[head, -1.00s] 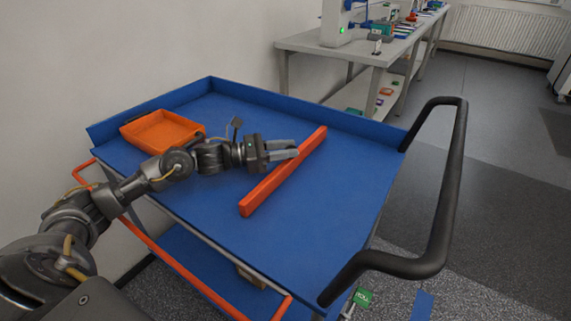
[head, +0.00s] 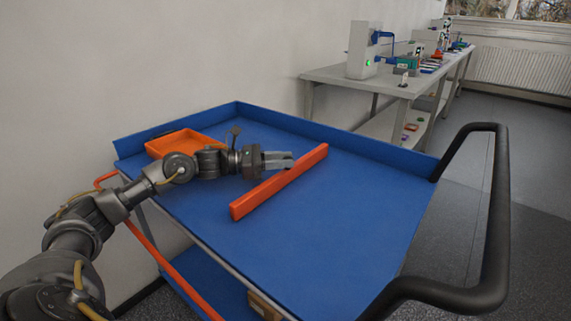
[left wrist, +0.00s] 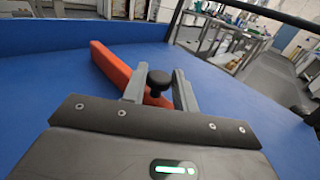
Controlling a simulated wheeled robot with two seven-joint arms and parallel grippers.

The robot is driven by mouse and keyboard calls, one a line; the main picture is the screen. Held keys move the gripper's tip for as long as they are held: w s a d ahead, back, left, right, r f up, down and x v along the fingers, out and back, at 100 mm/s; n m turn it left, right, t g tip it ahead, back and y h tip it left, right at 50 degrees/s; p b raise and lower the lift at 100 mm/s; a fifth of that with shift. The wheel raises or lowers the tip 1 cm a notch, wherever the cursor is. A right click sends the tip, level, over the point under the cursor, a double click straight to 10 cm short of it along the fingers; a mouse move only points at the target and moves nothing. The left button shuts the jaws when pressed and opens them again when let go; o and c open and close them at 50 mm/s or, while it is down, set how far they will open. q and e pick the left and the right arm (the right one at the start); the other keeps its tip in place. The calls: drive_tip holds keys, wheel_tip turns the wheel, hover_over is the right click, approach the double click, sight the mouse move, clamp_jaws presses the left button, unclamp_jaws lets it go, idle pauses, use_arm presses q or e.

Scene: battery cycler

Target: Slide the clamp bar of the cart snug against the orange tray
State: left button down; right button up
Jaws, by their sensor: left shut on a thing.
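The clamp bar (head: 265,192) is a long orange-red bar lying across the blue cart top (head: 330,240). It also shows in the left wrist view (left wrist: 112,66), with a black knob (left wrist: 158,78) on it. My left gripper (head: 288,160) reaches in from the left, past the orange tray (head: 153,154). Its fingers (left wrist: 158,92) are shut on the knob, which hides part of the bar behind it. The shallow open tray sits in the far left corner of the cart. Blue surface shows between tray and bar, so they are apart. My right gripper is not in view.
The cart has a raised blue rim (head: 330,137) at the back and a black handle (head: 497,215) at the right. A grey bench (head: 335,78) with devices stands behind. The cart top right of the bar is clear.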

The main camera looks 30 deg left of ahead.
use_arm(q)
drive_tip(key=shift+a, duration=0.1)
drive_tip(key=c, duration=1.1)
unclamp_jaws()
drive_tip(key=shift+s, duration=0.1)
drive_tip(key=shift+s+a+f, duration=0.1)
drive_tip(key=shift+s+a, duration=0.1)
drive_tip(key=shift+a, duration=0.1)
drive_tip(key=b+v, duration=0.1)
drive_tip(key=v, duration=0.6)
drive_tip(key=shift+s+a, duration=0.2)
drive_tip(key=shift+a, duration=0.05)
drive_tip(key=shift+v, duration=1.1)
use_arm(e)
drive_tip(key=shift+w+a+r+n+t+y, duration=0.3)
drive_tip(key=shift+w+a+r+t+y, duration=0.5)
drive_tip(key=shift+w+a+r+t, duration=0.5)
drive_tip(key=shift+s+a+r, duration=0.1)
